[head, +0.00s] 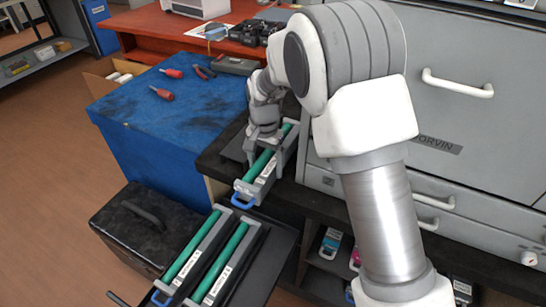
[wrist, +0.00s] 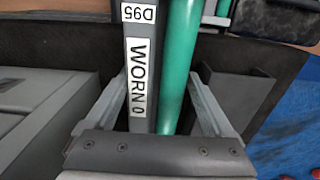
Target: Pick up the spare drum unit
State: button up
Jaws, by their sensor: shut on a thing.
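My gripper (head: 263,143) is shut on a drum unit (head: 266,170), a long grey frame with a green roller and a blue end handle. It lies along the dark ledge in front of the grey machine; I cannot tell whether it is lifted clear. In the wrist view the fingers (wrist: 158,85) are on either side of this drum unit (wrist: 175,70), and its labels read "WORN 0" and "D95". Two more green-roller drum units, a left one (head: 190,255) and a right one (head: 222,266), lie side by side in a dark tray (head: 262,262) at the lower left. Their labels are too small to read.
A blue cabinet (head: 150,110) with red-handled tools stands left of the ledge. A black toolbox (head: 140,220) is on the floor. The grey machine (head: 470,110) stands right, with cartridges (head: 331,243) on a shelf below. The brown floor (head: 50,160) is open at left.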

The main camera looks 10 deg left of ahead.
grip_shut()
jog(key=shift+r, duration=0.1)
